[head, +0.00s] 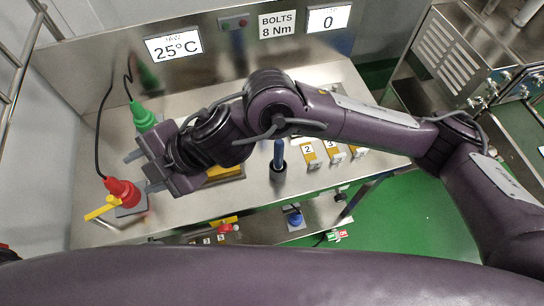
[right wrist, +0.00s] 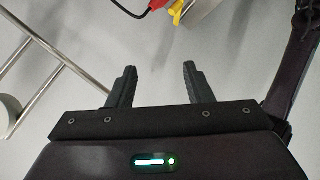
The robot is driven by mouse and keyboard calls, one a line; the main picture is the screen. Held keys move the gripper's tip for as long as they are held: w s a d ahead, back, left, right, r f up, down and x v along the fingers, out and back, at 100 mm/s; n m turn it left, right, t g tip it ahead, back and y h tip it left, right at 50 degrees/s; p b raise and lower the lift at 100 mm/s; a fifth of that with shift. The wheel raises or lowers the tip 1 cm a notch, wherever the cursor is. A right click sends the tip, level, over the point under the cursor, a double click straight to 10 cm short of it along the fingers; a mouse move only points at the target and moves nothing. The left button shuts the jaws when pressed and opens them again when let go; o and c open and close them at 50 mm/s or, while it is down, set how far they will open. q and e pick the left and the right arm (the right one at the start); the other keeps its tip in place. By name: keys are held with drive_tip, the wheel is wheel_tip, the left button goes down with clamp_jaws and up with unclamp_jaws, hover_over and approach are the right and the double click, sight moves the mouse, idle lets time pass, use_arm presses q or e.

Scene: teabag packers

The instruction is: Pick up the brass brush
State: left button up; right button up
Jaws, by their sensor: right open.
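I cannot single out a brass brush for certain. A blue handle (head: 279,152) stands upright in a black holder (head: 278,172) on the steel bench; its lower end is hidden. My right gripper (head: 136,172) is open and empty over the bench's left part, fingers pointing left, well apart from the blue handle. Its two fingers also show apart in the right wrist view (right wrist: 160,70), with nothing between them. My left gripper is not in view.
Near my right gripper are a green corded plug-like part (head: 143,117) and a red one (head: 122,191) beside a yellow piece (head: 102,208). Several numbered boxes (head: 310,155) stand right of the blue handle. A lower shelf holds a blue item (head: 294,218).

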drive_tip(key=w+d+f+n+h, duration=0.2)
drive_tip(key=w+d+f+h, duration=0.15)
drive_tip(key=d+f, duration=0.25)
drive_tip(key=m+h, duration=0.2)
drive_tip(key=h, duration=0.5)
hover_over(279, 151)
drive_tip(key=shift+w+f, duration=0.4)
wheel_tip(279, 151, down, 7)
drive_tip(key=p, duration=0.3)
drive_tip(key=shift+w, duration=0.15)
drive_tip(key=shift+f, duration=0.3)
clamp_jaws()
